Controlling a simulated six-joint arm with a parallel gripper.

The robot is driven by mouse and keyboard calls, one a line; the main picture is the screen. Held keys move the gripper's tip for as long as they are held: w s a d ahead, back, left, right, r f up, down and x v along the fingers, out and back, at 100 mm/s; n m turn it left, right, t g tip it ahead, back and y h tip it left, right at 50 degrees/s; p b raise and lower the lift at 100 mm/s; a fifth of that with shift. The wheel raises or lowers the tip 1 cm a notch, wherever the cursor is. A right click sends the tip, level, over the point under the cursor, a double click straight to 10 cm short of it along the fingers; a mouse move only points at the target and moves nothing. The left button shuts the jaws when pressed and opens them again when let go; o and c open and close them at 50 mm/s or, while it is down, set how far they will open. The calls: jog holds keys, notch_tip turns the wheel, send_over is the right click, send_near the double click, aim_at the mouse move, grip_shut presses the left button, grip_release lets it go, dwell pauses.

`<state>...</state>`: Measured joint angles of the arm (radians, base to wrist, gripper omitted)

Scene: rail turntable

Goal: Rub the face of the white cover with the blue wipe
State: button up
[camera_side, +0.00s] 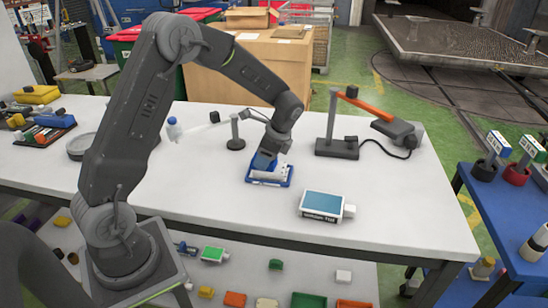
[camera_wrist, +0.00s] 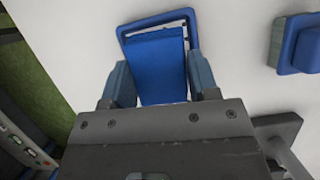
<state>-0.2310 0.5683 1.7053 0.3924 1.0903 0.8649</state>
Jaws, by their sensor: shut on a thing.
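My gripper (camera_side: 268,162) is low over the table in the side view, pointing down. In the wrist view, its fingers are shut on the blue wipe (camera_wrist: 160,62), one on each side. Just below the gripper is a blue-rimmed, tray-like piece (camera_side: 270,183) with white inside; its blue rim also shows in the wrist view (camera_wrist: 136,25). I cannot tell whether that white part is the white cover, or whether the wipe touches it. A boxy unit with a blue top and pale sides (camera_side: 322,205) stands to the right.
A grey stand with an orange arm (camera_side: 370,105) is behind to the right. A small dark-based post (camera_side: 235,140) and a small bottle (camera_side: 174,128) are behind to the left. A blue block (camera_wrist: 302,45) is at the wrist view's right. The front of the white table (camera_side: 220,205) is clear.

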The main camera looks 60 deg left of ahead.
jog(key=shift+s+a, duration=0.9)
jog(key=shift+r, duration=4.05)
